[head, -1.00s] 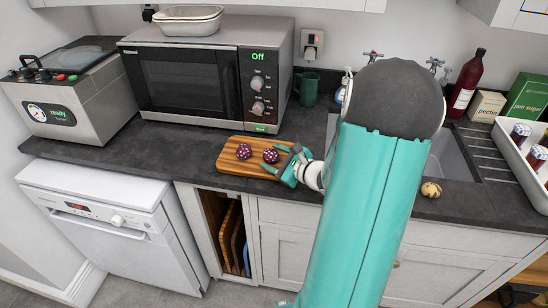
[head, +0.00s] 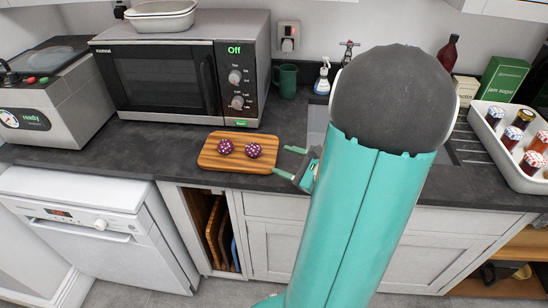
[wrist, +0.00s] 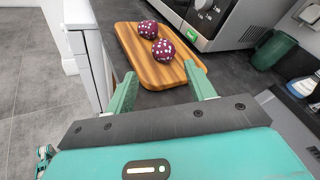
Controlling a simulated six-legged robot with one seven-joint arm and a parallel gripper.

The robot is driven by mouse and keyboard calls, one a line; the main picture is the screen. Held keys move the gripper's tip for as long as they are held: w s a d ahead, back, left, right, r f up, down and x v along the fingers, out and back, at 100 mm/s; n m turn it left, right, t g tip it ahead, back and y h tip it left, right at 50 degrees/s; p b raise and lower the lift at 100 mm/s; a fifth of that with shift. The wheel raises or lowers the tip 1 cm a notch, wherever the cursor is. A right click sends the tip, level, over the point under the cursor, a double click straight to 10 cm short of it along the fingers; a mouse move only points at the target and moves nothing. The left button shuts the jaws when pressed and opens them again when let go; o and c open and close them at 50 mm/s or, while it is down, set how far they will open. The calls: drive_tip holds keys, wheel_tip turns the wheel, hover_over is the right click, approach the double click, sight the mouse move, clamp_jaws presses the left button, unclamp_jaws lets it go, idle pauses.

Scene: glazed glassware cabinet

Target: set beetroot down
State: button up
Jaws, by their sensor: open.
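Two round, dark purple-red things with white spots, which I take for beetroot, lie on a striped wooden board. The left beetroot (head: 225,147) and the right beetroot (head: 254,150) sit side by side near the board's middle. The wooden board (head: 212,160) lies flat on the dark worktop. My gripper (head: 281,161) is open and empty, just right of the board. In the wrist view my open fingers (wrist: 163,92) point at the board's near end, with both beetroots (wrist: 163,50) beyond them, untouched.
A microwave (head: 160,80) stands behind the board, with a green mug (head: 287,82) to its right. A white tray of jars (head: 500,150) is at the right. A sink lies partly behind my arm. Bare worktop (head: 130,140) is left of the board.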

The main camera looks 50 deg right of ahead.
drive_tip(key=shift+s, duration=0.2)
drive_tip(key=w+a+r+n+g+y, duration=0.1)
drive_tip(key=a+r+n+g+y, duration=0.2)
drive_tip(key=a+n, duration=0.6)
drive_tip(key=w+a+r+n+g+y, duration=0.1)
drive_tip(key=a+n+g+y, duration=0.3)
drive_tip(key=a, duration=0.8)
drive_tip(key=s+a+r+n+g+h, duration=0.2)
drive_tip(key=s+a+r+n+h, duration=0.4)
drive_tip(key=n, duration=1)
drive_tip(key=a+r+h, duration=0.1)
drive_tip(key=a+h, duration=0.1)
drive_tip(key=shift+a+r+g+h, duration=0.25)
drive_tip(key=shift+a+g+h, duration=0.05)
drive_tip(key=shift+a+g, duration=0.1)
drive_tip(key=shift+s, duration=0.15)
drive_tip(key=c, duration=0.4)
drive_tip(key=shift+d, duration=0.15)
